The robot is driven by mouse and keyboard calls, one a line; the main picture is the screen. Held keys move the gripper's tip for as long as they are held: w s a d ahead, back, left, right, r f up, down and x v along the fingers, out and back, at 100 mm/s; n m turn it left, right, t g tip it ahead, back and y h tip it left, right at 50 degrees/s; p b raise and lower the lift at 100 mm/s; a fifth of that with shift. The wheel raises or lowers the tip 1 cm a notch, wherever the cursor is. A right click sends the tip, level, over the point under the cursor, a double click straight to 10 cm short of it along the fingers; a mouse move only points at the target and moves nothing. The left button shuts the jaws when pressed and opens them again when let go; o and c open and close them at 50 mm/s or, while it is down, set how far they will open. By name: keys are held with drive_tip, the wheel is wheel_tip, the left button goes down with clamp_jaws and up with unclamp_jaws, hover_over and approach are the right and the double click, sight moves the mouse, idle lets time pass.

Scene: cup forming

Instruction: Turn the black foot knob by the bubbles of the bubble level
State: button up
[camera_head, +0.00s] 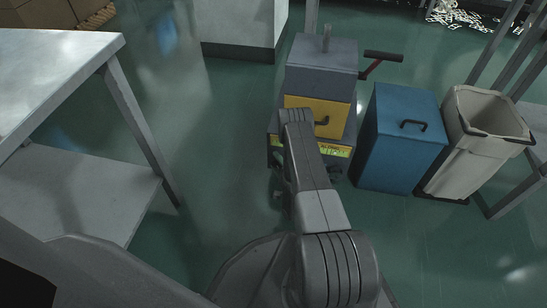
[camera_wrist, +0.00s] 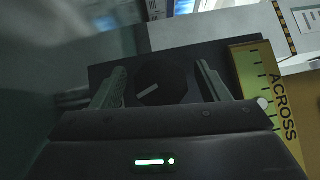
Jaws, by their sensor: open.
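The black foot knob (camera_wrist: 165,82), a dark faceted disc with a short white mark, sits on a dark plate in the wrist view. My gripper (camera_wrist: 161,67) is open, with one finger on each side of the knob; I cannot tell whether either touches it. The yellow-green bubble level (camera_wrist: 250,62) is right of the knob, lettered "ACROSS". A pale round bubble shows near the lower end of its tick scale. In the head view the level (camera_head: 336,151) is a small bright strip low on the grey machine; my arm hides the gripper and the knob.
The grey machine (camera_head: 322,52) has a yellow drawer (camera_head: 330,106) and a side handle. A blue cabinet (camera_head: 398,140) and a beige bin (camera_head: 480,150) stand to its right. A metal table (camera_head: 50,70) is at left. Green floor is clear between table and machine.

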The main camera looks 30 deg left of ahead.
drive_tip(key=c, duration=1)
drive_tip(key=shift+r, duration=0.1)
drive_tip(key=shift+n+h, duration=0.3)
drive_tip(key=shift+r+n+g+h+p, duration=0.1)
drive_tip(key=shift+n+g+h+p, duration=0.8)
drive_tip(key=shift+n, duration=0.3)
drive_tip(key=n+h, duration=0.1)
drive_tip(key=h, duration=0.1)
drive_tip(key=n+h, duration=0.1)
drive_tip(key=shift+f+n+h+p, duration=0.2)
drive_tip(key=shift+n+h+p, duration=0.1)
drive_tip(key=shift+h+p, duration=0.1)
drive_tip(key=o, duration=1)
